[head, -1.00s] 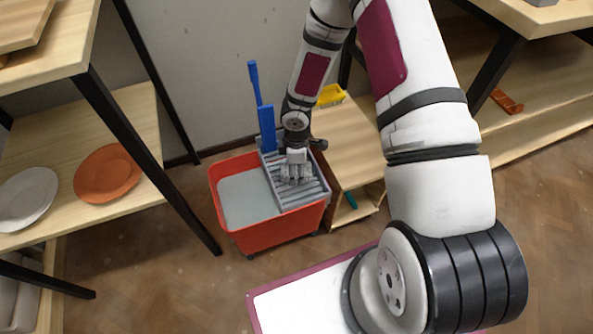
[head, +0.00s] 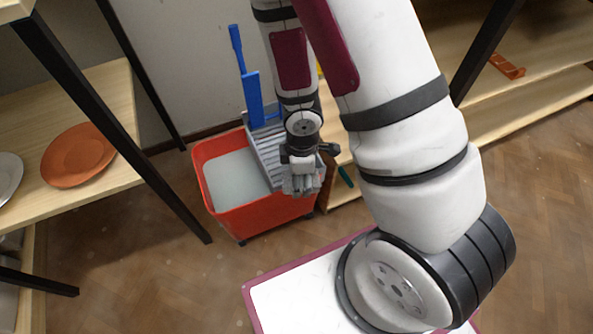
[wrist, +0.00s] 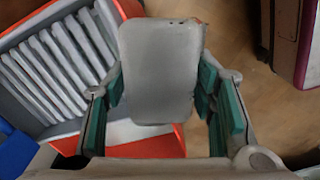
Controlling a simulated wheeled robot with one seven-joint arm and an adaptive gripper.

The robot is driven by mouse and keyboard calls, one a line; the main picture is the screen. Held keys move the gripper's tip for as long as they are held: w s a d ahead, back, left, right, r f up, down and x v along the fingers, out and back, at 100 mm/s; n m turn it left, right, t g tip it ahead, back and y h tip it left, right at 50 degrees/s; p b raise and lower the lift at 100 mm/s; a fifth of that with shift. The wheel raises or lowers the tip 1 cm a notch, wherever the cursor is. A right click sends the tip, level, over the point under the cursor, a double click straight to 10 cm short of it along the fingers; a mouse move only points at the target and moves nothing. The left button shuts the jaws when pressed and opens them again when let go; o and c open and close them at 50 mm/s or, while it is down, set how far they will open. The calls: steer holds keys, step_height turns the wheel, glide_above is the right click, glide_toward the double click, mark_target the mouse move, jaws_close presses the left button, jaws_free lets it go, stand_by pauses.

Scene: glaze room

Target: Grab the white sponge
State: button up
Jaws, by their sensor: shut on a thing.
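The white sponge (wrist: 160,72) shows in the wrist view as a pale, rounded block between the green-padded fingers of my gripper (wrist: 162,102). My gripper is shut on it. In the head view my gripper (head: 303,182) hangs over the right front side of the red bucket (head: 262,217). I cannot make out the sponge clearly in the head view. In the wrist view the sponge appears above the bucket's edge and the floor.
The bucket holds pale liquid and a grey ribbed wringer (wrist: 50,65) with a blue handle (head: 253,95). A wooden shelf with an orange plate (head: 78,155) stands at left. A low wooden unit (head: 338,170) stands right of the bucket. Floor is clear in front.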

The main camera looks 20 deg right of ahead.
steer(key=shift+s+a+b, duration=0.1)
steer(key=shift+s+b, duration=0.2)
steer(key=shift+s, duration=0.4)
steer(key=shift+s+a+r+p, duration=0.1)
steer(key=shift+p, duration=0.55)
steer(key=shift+s+a+p, duration=0.25)
steer(key=shift+s+p, duration=0.3)
steer(key=shift+p, duration=0.6)
steer(key=s+p, duration=0.1)
steer(key=p, duration=0.2)
steer(key=shift+d+r, duration=0.1)
steer(key=shift+d+p, duration=0.1)
steer(key=shift+p, duration=0.25)
